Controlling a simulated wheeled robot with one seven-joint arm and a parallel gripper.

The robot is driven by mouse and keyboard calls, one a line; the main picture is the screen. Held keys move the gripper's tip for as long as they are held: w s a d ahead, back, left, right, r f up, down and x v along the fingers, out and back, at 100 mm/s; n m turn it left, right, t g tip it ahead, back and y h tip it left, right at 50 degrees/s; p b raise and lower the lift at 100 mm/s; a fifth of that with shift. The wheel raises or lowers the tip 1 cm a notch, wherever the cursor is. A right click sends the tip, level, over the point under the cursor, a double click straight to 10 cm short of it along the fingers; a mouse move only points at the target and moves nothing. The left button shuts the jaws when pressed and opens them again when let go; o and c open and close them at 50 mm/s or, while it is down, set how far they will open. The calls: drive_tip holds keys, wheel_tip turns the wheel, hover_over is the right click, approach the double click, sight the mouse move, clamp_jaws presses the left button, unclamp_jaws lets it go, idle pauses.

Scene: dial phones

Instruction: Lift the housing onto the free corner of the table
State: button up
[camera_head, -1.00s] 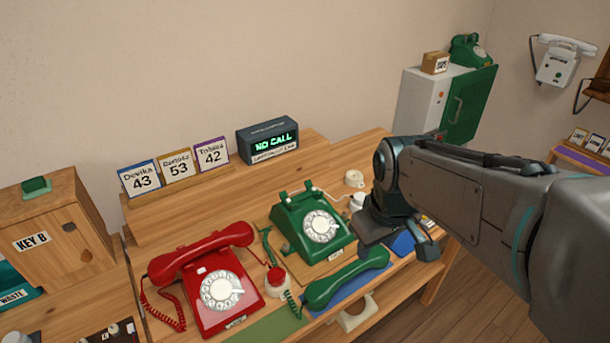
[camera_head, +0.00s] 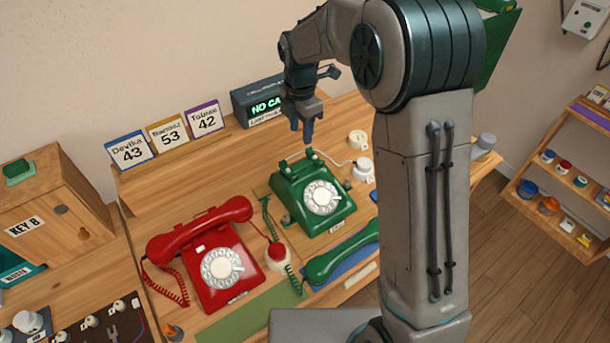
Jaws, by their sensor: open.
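The green phone housing (camera_head: 312,198), with a white dial on its sloping front, stands on the wooden table (camera_head: 235,178). Its cradle is empty, and its green handset (camera_head: 340,255) lies off it in front, on a blue mat, partly hidden by my arm. My gripper (camera_head: 302,138) is open and points down just above and behind the housing's cradle, apart from it as far as I can tell. Nothing shows between its fingers. My arm hides the right part of the table, so I cannot see all its corners.
A red phone (camera_head: 215,262) with its handset on stands left of the housing. A red button (camera_head: 277,252) and the green cord lie between them. White round pieces (camera_head: 362,170) sit right of the housing. The display box (camera_head: 258,105) and number cards (camera_head: 168,133) stand behind.

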hover_over(301, 166)
wheel_tip(301, 166, down, 6)
drive_tip(key=shift+w+d+f+p, duration=0.1)
drive_tip(key=shift+f+p, duration=0.1)
drive_tip(key=shift+p, duration=0.15)
drive_tip(key=shift+f+p, duration=0.9)
drive_tip(key=shift+f, duration=1.75)
clamp_jaws()
